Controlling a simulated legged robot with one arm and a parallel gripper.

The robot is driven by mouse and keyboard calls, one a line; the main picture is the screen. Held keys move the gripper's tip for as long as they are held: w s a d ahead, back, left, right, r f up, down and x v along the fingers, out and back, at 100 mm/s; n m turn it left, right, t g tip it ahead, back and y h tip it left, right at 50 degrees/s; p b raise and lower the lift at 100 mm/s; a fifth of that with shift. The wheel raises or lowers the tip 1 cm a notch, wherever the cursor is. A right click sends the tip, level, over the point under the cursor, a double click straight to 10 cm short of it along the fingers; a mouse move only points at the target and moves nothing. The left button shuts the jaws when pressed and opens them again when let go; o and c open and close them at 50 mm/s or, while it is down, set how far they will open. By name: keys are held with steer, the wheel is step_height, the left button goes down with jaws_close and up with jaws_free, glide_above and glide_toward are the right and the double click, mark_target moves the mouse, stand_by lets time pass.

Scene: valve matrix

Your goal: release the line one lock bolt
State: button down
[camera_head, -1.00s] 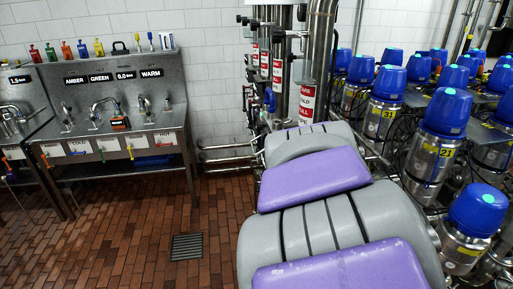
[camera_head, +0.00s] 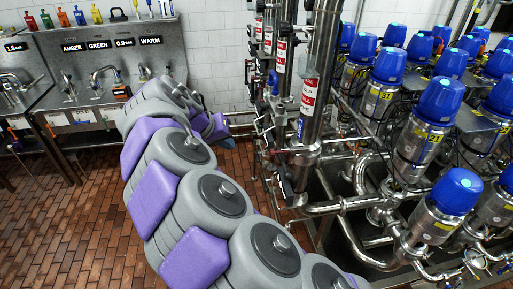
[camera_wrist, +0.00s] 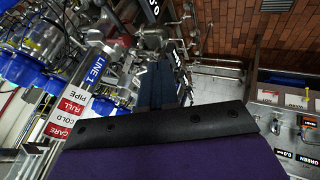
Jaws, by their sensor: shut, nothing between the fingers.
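My gripper (camera_head: 226,138) is at the far end of my grey and purple arm, left of the upright steel pipes. In the wrist view its narrow dark fingers (camera_wrist: 165,85) look closed and empty. A blue LINE 1 label (camera_wrist: 95,66) is on a steel pipe to the left of the fingers in that view, beside metal fittings. The fingers are apart from the label. I cannot pick out the line one lock bolt among the small fittings in either view.
Upright pipes with red and white labels (camera_head: 309,97) stand right of my arm. Blue-topped steel valves (camera_head: 421,121) crowd the right side. A steel sink (camera_head: 98,80) with taps is at the back left. The brown tiled floor (camera_head: 75,225) is clear at the left.

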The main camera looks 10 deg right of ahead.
mark_target(274, 151)
steer(key=d+x, duration=0.1)
steer(key=x, duration=0.9)
steer(key=d, duration=0.9)
steer(key=shift+s+r, duration=0.1)
steer(key=shift+a, duration=0.3)
